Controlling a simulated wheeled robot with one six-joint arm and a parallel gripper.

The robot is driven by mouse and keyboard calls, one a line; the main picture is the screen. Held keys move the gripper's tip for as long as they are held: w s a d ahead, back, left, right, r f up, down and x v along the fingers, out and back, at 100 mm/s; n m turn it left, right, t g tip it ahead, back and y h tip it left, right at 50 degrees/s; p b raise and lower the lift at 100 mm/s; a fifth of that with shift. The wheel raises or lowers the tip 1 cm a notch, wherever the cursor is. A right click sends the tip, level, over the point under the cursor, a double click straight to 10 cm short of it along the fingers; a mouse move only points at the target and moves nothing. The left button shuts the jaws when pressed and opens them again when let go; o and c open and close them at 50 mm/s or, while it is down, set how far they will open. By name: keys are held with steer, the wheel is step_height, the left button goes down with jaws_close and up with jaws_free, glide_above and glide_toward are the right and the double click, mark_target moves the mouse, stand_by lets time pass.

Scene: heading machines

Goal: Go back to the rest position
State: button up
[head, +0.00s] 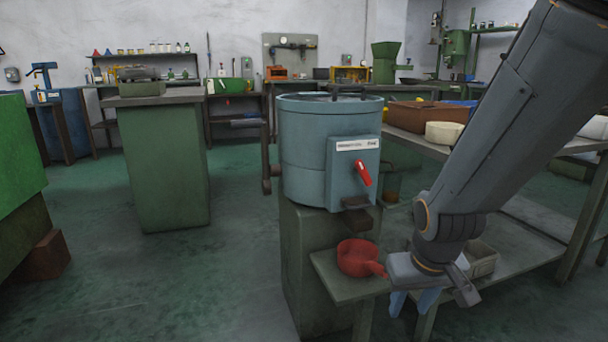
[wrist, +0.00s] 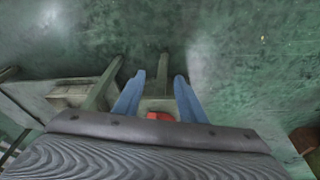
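My gripper (head: 412,305) hangs from my arm at the right of the head view, with its blue fingers pointing down. It is just right of the small shelf with the red scoop. In the wrist view my gripper (wrist: 158,85) has its two blue fingers spread apart, with nothing held between them. The red scoop (head: 356,258) rests on the small green shelf (head: 340,286), its handle towards my gripper. A bit of red (wrist: 159,116) shows between the finger bases in the wrist view; the rest there is hidden by my gripper body.
A blue-grey drum machine (head: 305,150) with a red lever (head: 363,173) stands behind the shelf. A bench (head: 535,232) with a pale tray (head: 481,260) is close on the right. A green cabinet (head: 160,170) stands left. The floor (head: 190,290) at front left is clear.

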steer(key=s+a+r+n+g+y, duration=0.1)
steer(key=s+a+r+n+g, duration=0.2)
steer(key=s+a, duration=0.65)
steer(key=s+a+r+n+y, duration=0.15)
steer(key=s+a+r, duration=0.25)
steer(key=s+a, duration=0.55)
steer(key=d+r+m+p, duration=0.1)
steer(key=d+r+p, duration=0.4)
steer(key=r+p, duration=0.3)
steer(key=w+d+r+m+h+p, duration=0.1)
steer(key=d+r+p, duration=0.5)
steer(key=p, duration=0.8)
steer(key=d+r+m+h+p, duration=0.1)
steer(key=d+r+m+p, duration=0.2)
steer(key=d+r+p, duration=0.3)
step_height(320, 180, up, 6)
steer(key=p, duration=0.5)
steer(key=shift+w+d+r+p, duration=0.15)
steer(key=shift+w+d+p, duration=0.1)
steer(key=shift+p, duration=0.15)
